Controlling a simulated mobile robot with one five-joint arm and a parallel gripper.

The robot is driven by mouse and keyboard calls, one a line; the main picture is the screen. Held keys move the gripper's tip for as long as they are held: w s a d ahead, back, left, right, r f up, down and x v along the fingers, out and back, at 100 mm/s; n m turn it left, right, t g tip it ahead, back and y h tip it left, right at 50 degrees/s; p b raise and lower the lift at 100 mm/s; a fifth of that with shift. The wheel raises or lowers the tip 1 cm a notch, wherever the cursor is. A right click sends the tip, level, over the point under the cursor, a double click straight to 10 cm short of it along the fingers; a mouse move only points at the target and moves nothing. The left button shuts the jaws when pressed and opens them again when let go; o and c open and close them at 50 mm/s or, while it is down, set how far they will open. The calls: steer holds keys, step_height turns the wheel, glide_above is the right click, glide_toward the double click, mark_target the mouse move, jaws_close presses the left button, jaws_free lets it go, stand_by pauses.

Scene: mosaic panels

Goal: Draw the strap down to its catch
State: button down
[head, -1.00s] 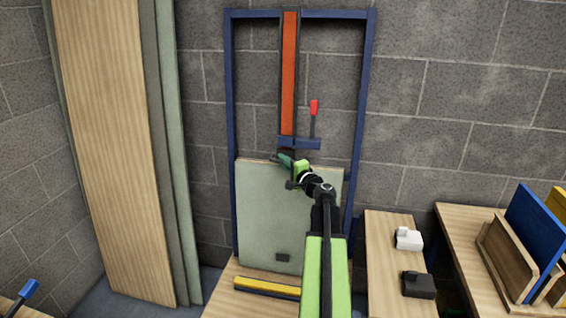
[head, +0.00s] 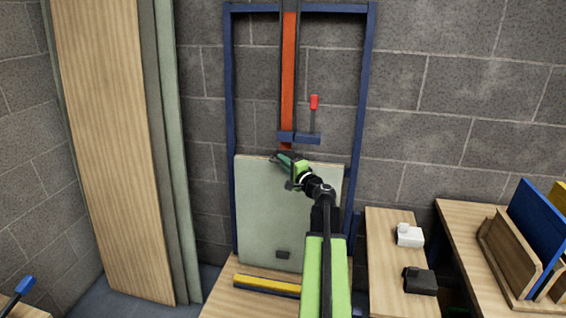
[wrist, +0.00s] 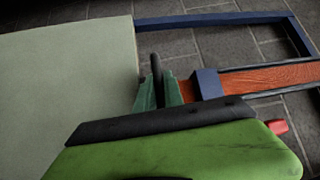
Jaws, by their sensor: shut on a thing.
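The orange-red strap (head: 288,80) hangs down the middle of a blue upright frame and passes behind a blue crossbar bracket (head: 305,138). A short orange piece shows below the bracket. My gripper (head: 284,160) is at the strap's lower end, just under the bracket and in front of the pale green panel's top edge. In the wrist view its green fingers (wrist: 158,94) are shut around a dark upright loop or tab (wrist: 157,68) at the strap's end. A small dark block, perhaps the catch (head: 283,254), sits low on the panel (head: 262,210).
A red-tipped lever (head: 314,103) stands up from the bracket's right side. A yellow bar (head: 267,285) lies on the wooden bench below the panel. White (head: 409,236) and black (head: 419,281) blocks stand on a plank at right. Tall boards (head: 115,150) lean at left.

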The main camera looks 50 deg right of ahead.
steer(key=s+a+f+b, duration=0.1)
steer(key=f+b, duration=1.3)
steer(key=s+a+f+b, duration=0.1)
steer(key=a+f+b, duration=0.1)
steer(key=f+b, duration=1.2)
steer(key=s+a+f+b, duration=0.1)
steer(key=f+b, duration=1.3)
steer(key=f, duration=0.1)
steer(key=shift+a+f, duration=0.1)
steer(key=shift+a, duration=0.15)
steer(key=c, duration=1.5)
jaws_free()
steer(key=shift+o, duration=0.2)
